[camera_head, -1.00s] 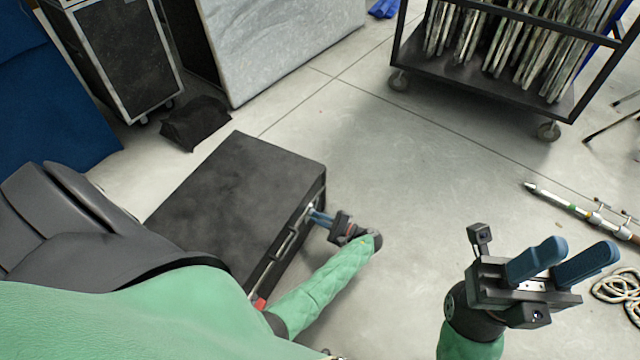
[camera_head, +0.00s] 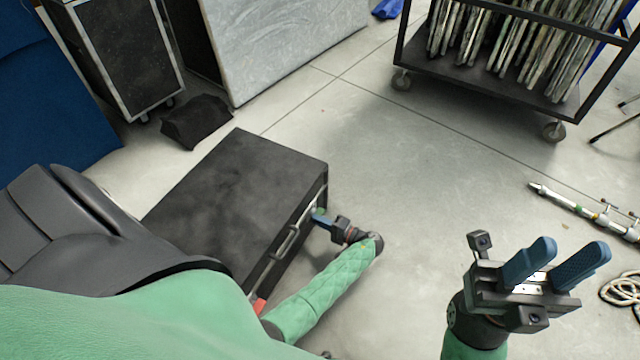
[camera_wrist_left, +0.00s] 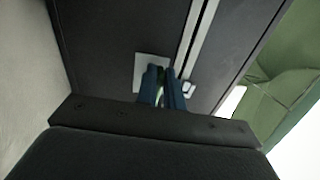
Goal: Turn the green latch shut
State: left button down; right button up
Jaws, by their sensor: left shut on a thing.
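The green latch (camera_head: 319,211) is a small green piece on the front side of the black case (camera_head: 240,200), near its right-hand corner. My left gripper (camera_head: 317,217) is at the latch with its blue fingers closed on it. In the left wrist view the two fingers (camera_wrist_left: 162,80) stand close together against a pale metal plate (camera_wrist_left: 147,66), with a sliver of the green latch (camera_wrist_left: 160,95) between them. The fingers hide most of the latch, so its exact angle cannot be told. My right gripper (camera_head: 568,255) is open and empty above the floor at the right.
A metal handle (camera_head: 287,243) and a red latch (camera_head: 258,306) are on the same side of the case. A wheeled cart (camera_head: 480,60) stands at the back right. The middle floor is clear.

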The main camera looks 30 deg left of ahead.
pick_arm(q)
jog(key=shift+d+f, duration=0.1)
jog(key=shift+f, duration=0.05)
dwell(0.4)
jog(key=c, duration=1.5)
grip_release()
jog(key=d, duration=0.5)
jog(key=d+p, duration=0.1)
jog(key=d, duration=0.1)
jog(key=shift+w+d, duration=0.35)
